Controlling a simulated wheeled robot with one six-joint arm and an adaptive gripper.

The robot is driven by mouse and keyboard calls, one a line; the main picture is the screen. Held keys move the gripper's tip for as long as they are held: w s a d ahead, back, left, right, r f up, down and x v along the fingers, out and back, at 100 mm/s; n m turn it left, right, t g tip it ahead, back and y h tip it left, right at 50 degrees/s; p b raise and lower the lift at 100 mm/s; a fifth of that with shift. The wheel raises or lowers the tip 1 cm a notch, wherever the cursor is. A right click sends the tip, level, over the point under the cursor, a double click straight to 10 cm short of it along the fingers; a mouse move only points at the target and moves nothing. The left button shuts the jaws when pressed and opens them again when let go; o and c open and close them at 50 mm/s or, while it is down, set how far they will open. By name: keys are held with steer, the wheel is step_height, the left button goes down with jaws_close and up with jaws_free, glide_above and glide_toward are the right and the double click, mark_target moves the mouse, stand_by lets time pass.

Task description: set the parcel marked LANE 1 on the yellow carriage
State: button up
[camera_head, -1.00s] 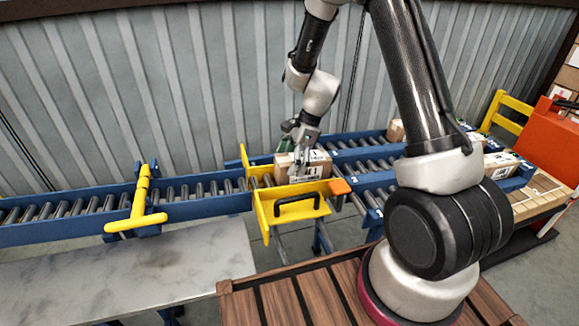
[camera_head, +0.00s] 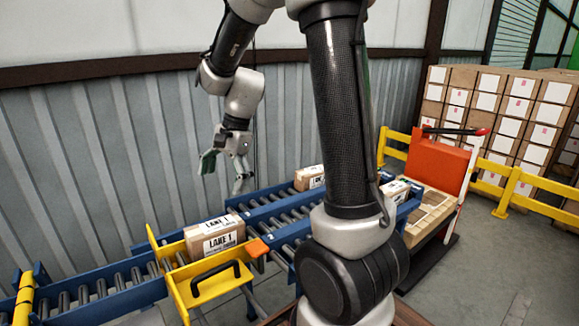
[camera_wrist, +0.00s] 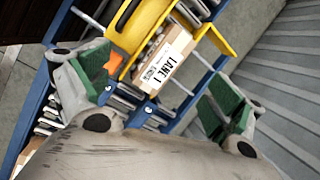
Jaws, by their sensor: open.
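The parcel marked LANE 1 (camera_head: 214,238) is a brown carton with white labels. It sits on the yellow carriage (camera_head: 206,290), between its yellow side plates. In the wrist view the parcel (camera_wrist: 163,62) lies beyond my fingertips, with the carriage's yellow frame (camera_wrist: 140,30) around its far side. My gripper (camera_head: 225,172) is open and empty, above and behind the parcel and apart from it. Its green-padded fingers (camera_wrist: 160,95) are spread wide in the wrist view.
Blue roller conveyors (camera_head: 110,292) run left of the carriage and to its right. Other cartons (camera_head: 309,178) stand on the lanes at the right. An orange block (camera_head: 257,248) is at the carriage's right edge. Stacked boxes (camera_head: 500,110) and a yellow rail (camera_head: 530,185) stand farther right.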

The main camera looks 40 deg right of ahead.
steer(key=s+d+r+n+t+h, duration=0.1)
steer(key=s+d+r+n, duration=0.1)
steer(key=s, duration=0.5)
steer(key=s+d+r+n+t+h, duration=0.1)
steer(key=s+d+r+n, duration=0.2)
steer(key=s+n, duration=0.4)
steer(key=s+d+r+n+t+h, duration=0.1)
steer(key=s+d+r+n, duration=0.2)
steer(key=s, duration=0.4)
step_height(320, 180, up, 2)
steer(key=shift+r+n, duration=0.1)
steer(key=shift+n, duration=0.6)
